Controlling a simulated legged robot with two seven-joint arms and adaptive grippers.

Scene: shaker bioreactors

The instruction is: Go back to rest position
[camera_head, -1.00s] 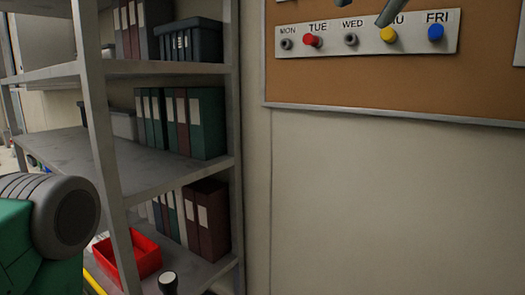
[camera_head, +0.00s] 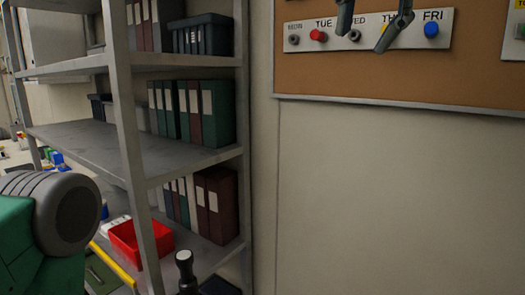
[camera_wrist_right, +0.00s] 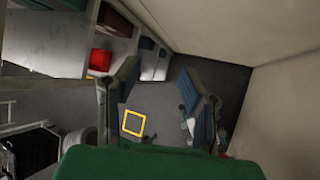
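My right gripper (camera_head: 363,40) hangs in from the top of the head view, in front of the pin board. Its two dark fingers are spread, with nothing between them. The right wrist view also shows the open, empty fingers (camera_wrist_right: 160,76), with floor behind them. My left gripper is out of view; a green and grey part of my own body fills the lower left of the head view.
A weekday strip (camera_head: 415,30) with coloured knobs is on the cork board (camera_head: 410,72). A metal shelf (camera_head: 95,145) with binders and a red bin (camera_head: 125,240) stands left. Bare wall (camera_head: 400,200) is below the board. A yellow square (camera_wrist_right: 134,123) marks the floor.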

